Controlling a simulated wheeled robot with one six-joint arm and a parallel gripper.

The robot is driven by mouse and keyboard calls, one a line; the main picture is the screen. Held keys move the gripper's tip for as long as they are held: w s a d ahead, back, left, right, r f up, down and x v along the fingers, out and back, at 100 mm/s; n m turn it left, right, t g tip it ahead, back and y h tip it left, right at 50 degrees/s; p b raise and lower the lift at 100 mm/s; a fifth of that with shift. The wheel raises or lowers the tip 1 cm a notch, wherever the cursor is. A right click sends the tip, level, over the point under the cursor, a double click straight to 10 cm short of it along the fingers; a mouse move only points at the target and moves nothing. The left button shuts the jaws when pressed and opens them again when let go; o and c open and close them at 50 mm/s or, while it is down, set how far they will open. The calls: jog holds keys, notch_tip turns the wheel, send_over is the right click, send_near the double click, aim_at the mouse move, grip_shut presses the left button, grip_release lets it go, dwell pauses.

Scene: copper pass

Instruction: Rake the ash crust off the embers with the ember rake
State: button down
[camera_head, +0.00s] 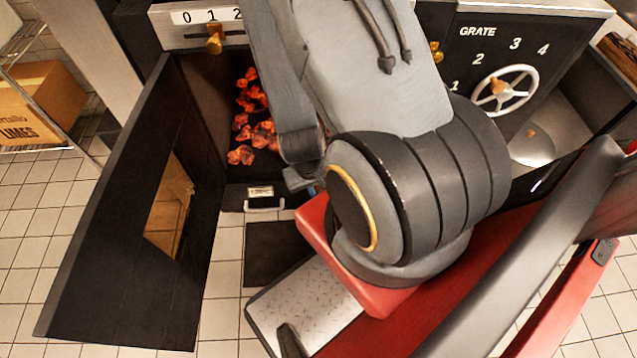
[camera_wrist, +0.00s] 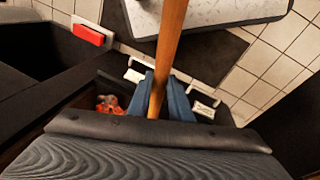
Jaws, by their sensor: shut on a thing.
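Glowing orange embers (camera_head: 255,125) lie in the open firebox (camera_head: 205,95) in the head view. A small patch of embers also shows in the wrist view (camera_wrist: 108,104). I cannot make out an ash crust on the visible embers; the right part of the bed is hidden behind my arm. In the wrist view the blue fingers of my gripper (camera_wrist: 162,95) are shut around the wooden handle of the ember rake (camera_wrist: 171,40). The handle runs up out of the picture. The rake's head is not visible in either view.
The black firebox door (camera_head: 120,235) stands open at the left. A drawer handle (camera_head: 263,206) sits below the opening, above a dark floor mat (camera_head: 268,255). A numbered slider with a brass knob (camera_head: 214,40) is above. A white grate wheel (camera_head: 503,90) is at the right.

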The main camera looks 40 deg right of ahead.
jog(key=shift+s+a+p, duration=0.5)
jog(key=shift+s+p, duration=0.05)
jog(key=shift+s, duration=0.2)
jog(key=shift+s+a+p, duration=0.5)
jog(key=shift+s+p, duration=0.05)
jog(key=shift+s, duration=0.15)
jog(key=shift+d+p+v, duration=0.15)
jog(key=shift+p+v, duration=0.6)
jog(key=shift+p, duration=0.1)
jog(key=shift+d+p+v, duration=0.15)
jog(key=shift+p+v, duration=0.55)
jog(key=shift+p, duration=0.1)
jog(key=w+d+p, duration=0.3)
jog(key=w+d, duration=0.5)
jog(key=w, duration=0.4)
jog(key=shift+w+d, duration=0.25)
jog(key=shift+w, duration=0.1)
jog(key=shift+a+b+x, duration=0.15)
jog(key=shift+b+x, duration=0.25)
jog(key=shift+x, duration=0.35)
jog(key=shift+a+b+x, duration=0.15)
jog(key=shift+b+x, duration=0.2)
jog(key=shift+x, duration=0.4)
